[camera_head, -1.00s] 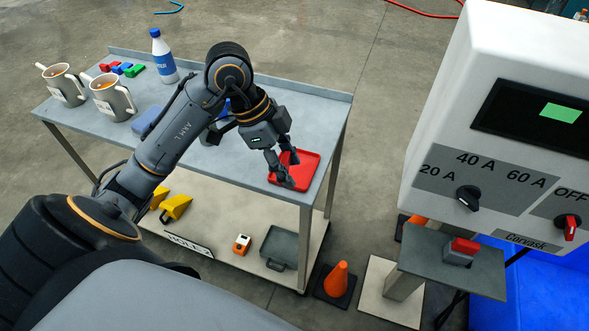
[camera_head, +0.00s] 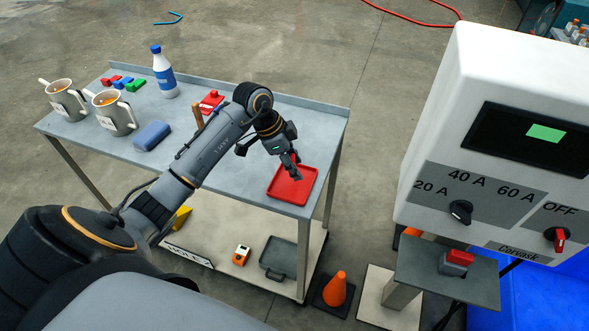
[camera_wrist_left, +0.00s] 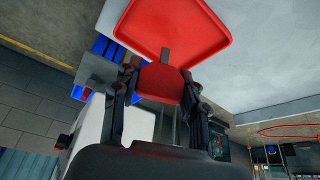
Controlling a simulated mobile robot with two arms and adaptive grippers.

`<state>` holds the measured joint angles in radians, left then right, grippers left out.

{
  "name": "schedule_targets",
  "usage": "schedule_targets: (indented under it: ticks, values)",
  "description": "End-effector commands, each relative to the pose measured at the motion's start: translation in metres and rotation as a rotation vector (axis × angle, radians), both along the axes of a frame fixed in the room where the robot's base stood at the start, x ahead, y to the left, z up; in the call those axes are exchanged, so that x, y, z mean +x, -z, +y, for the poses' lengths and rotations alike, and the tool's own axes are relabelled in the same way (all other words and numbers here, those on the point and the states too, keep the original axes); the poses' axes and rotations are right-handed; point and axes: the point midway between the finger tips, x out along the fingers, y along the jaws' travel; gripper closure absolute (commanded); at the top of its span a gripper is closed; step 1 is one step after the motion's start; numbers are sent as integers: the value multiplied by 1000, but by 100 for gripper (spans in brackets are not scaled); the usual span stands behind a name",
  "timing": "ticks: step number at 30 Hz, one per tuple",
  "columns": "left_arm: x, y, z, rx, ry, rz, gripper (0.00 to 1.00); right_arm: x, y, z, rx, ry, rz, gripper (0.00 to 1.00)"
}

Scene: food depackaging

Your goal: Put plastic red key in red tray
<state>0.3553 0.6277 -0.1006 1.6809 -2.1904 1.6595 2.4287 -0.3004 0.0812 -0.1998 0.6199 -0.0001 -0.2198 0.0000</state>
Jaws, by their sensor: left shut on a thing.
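The red tray (camera_head: 291,194) lies on the near right corner of the grey table, and it also shows at the top of the left wrist view (camera_wrist_left: 185,25). My left gripper (camera_head: 293,172) is above the tray's far part, pointing down. In the left wrist view it is shut on the red plastic key (camera_wrist_left: 160,83), whose red head sits between the two fingers. A short grey piece of the key sticks out toward the tray. I cannot tell whether the key touches the tray. In the head view the fingers mostly hide the key. My right gripper is not in view.
Two mugs (camera_head: 114,115), a bottle (camera_head: 164,72), coloured blocks (camera_head: 123,82), a blue block (camera_head: 152,135) and a red item (camera_head: 211,101) stand on the table (camera_head: 225,165). A white control box (camera_head: 500,120) stands at right. An orange cone (camera_head: 335,290) is on the floor.

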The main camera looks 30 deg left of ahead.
Motion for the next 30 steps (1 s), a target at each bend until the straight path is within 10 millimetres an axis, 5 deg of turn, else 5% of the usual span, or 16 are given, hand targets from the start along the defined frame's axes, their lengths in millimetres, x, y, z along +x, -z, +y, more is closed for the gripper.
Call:
schedule_targets:
  ticks: [10,21,22,25,30]
  values:
    - [6,35,2,-2,-1,3,88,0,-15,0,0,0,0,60]
    - [6,42,3,0,1,1,88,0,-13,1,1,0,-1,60]
    - [6,42,3,1,1,2,55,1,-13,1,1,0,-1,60]
    - [6,42,3,0,1,1,34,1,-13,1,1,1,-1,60]
    - [6,41,3,0,1,1,34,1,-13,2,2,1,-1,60]
